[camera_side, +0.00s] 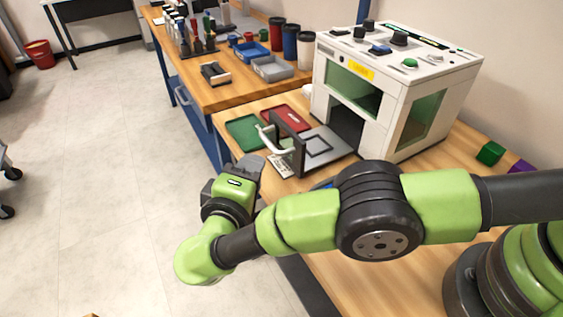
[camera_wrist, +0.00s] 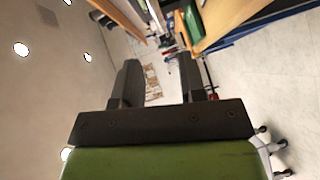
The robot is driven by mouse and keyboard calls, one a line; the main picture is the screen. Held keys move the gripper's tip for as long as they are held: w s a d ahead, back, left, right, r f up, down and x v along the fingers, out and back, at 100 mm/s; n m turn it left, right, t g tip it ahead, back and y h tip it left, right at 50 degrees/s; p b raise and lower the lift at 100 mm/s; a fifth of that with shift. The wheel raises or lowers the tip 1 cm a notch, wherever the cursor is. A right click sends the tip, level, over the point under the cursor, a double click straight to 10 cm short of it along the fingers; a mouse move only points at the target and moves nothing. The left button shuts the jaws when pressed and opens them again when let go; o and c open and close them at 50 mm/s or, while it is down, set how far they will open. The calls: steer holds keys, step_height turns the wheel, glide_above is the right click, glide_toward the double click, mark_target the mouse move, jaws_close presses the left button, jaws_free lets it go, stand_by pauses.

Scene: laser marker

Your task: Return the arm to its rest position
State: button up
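My arm is bent out past the table's front edge in the side view, with the elbow joint in the foreground. My gripper (camera_side: 236,172) is at the end of it, over the floor side of the table edge and left of the laser marker (camera_side: 395,95). In the wrist view my gripper (camera_wrist: 160,80) shows two dark fingers wide apart with nothing between them. The view past them is tilted and shows floor, wall and a table edge. The marker's frame with a white handle (camera_side: 274,143) stands forward of its dark front opening.
A green tray (camera_side: 244,133) and a red tray (camera_side: 284,119) lie left of the marker. A green cube (camera_side: 490,153) and a purple cube (camera_side: 520,167) lie to its right. A back bench holds cups, bins and tools. The floor at left is mostly clear.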

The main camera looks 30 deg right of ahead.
steer(key=s+d+r+m+g+y, duration=0.2)
steer(key=d+r+m+g+y, duration=0.5)
steer(key=d+r, duration=1)
steer(key=s+d+r+m+t+y, duration=0.1)
steer(key=s+d+r+m+y, duration=0.1)
steer(key=s, duration=0.7)
steer(key=s+d+r+m+t+y, duration=0.1)
steer(key=s+r+y, duration=0.3)
steer(key=s, duration=0.6)
steer(key=shift+d+r+m+t, duration=0.3)
steer(key=shift+d+r+m, duration=0.05)
steer(key=shift+r+m, duration=0.4)
